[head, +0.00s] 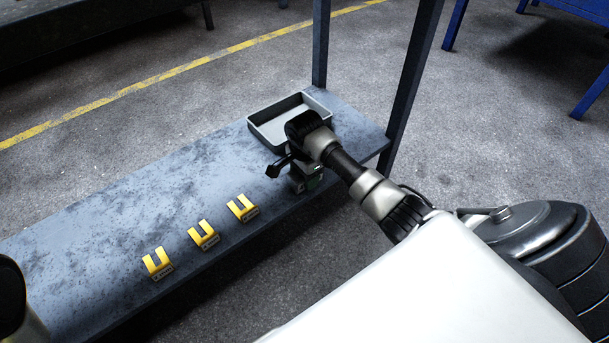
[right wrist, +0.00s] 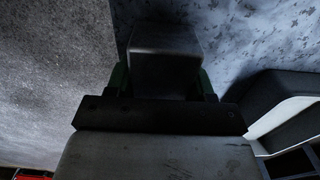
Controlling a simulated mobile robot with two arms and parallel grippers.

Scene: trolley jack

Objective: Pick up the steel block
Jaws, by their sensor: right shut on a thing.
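The steel block (right wrist: 165,55) is a plain dark grey block in the right wrist view. It sits between the two green-edged fingers of my right gripper (right wrist: 163,82), which is shut on it. In the head view my right gripper (head: 305,180) is over the front edge of the shelf, just in front of the grey tray. There the block is mostly hidden by the gripper and wrist, and I cannot tell whether it touches the shelf. My left gripper does not show.
The grey open tray (head: 262,134) stands at the shelf's right end and looks empty. Three yellow U-shaped holders (head: 204,235) line the front edge of the worn metal shelf (head: 130,215). Dark uprights (head: 408,85) rise at the right end. The shelf's middle is clear.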

